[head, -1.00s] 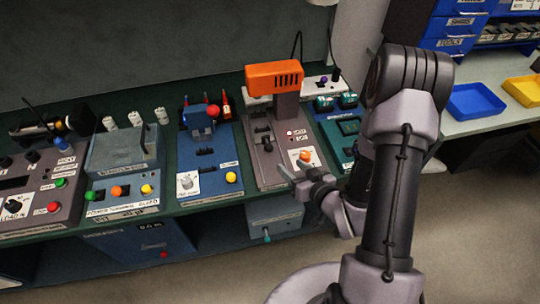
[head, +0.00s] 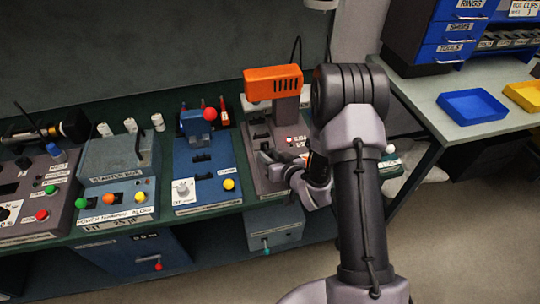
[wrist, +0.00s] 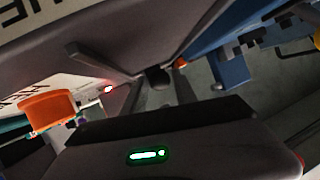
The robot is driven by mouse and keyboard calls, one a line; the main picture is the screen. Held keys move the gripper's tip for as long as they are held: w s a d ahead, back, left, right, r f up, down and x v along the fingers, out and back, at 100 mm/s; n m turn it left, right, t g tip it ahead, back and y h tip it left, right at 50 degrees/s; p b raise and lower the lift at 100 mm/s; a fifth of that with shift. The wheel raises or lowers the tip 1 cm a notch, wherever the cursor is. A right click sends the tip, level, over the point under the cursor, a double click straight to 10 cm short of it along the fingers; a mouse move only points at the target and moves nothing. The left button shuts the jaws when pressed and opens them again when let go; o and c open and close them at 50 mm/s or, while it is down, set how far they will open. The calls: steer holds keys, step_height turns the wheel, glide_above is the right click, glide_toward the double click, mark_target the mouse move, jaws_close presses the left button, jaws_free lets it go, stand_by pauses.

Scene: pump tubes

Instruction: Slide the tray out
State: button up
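The grey station with an orange head (head: 272,85) stands on the bench in the head view. My gripper (head: 268,157) is low over its front part, and my arm hides its right side. In the wrist view, my gripper (wrist: 157,90) has its two dark fingers apart. A dark round knob (wrist: 157,77) shows between or just beyond them; contact cannot be told. The station's grey lettered panel (wrist: 130,28) is close above the fingers. I cannot make out a tray for certain; it may be hidden by my gripper.
A blue station (head: 205,165) with a red ball stands just left, and a grey-blue box station (head: 115,170) farther left. At right, a side table holds a blue bin (head: 472,106) and a yellow bin (head: 524,95). Open floor (head: 440,245) lies at front right.

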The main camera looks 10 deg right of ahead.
jaws_close()
stand_by(1.1)
